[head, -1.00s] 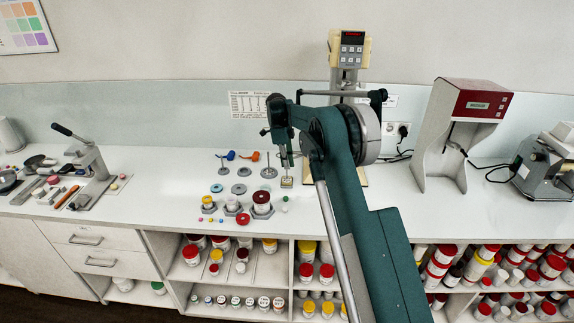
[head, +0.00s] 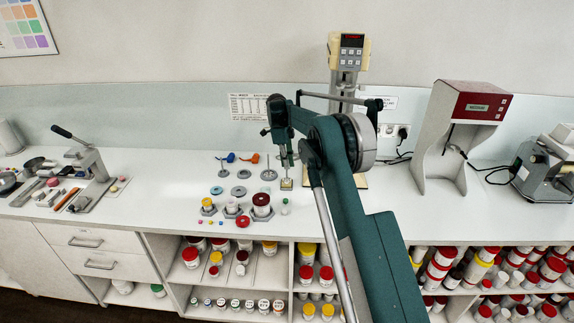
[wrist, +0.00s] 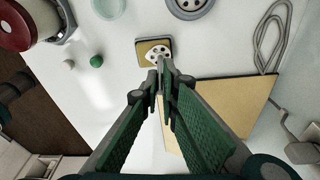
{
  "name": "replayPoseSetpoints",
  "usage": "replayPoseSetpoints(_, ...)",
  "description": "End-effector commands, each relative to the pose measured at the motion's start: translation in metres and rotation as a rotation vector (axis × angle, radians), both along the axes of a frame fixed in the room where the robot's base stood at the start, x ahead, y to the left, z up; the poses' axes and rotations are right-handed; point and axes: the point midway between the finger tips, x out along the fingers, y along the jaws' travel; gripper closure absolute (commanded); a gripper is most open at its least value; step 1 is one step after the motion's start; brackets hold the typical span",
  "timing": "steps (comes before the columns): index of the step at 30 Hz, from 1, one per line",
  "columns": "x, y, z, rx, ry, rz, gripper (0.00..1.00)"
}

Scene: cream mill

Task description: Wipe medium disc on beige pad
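The beige pad (wrist: 143,47) lies in a small dark-edged square holder on the white counter, and it also shows in the head view (head: 286,183). A pale disc with dark holes (wrist: 159,51) is over the pad's right part in the wrist view, just beyond my fingertips. My gripper (wrist: 160,72) has its fingers nearly together and appears shut on the disc's thin shaft, which the fingers mostly hide. In the head view my gripper (head: 289,161) points down above the pad. I cannot tell whether the disc touches the pad.
A green-capped vial (head: 285,207) and a dark-red-lidded jar (head: 262,200) stand in front and to the left. A shafted disc on a stand (head: 269,174) is close left of the pad. A mixer with a beige base (wrist: 235,105) stands to the right.

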Motion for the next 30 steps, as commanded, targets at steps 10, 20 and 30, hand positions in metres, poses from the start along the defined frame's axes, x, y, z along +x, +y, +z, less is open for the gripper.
replayPoseSetpoints(10, 0.0, 0.0, 0.0, 0.0, 0.0, 0.0, 1.0)
replayPoseSetpoints(20, -0.003, 0.0, 0.0, 0.0, 0.0, 0.0, 1.0)
replayPoseSetpoints(30, -0.01, 0.0, 0.0, 0.0, 0.0, 0.0, 1.0)
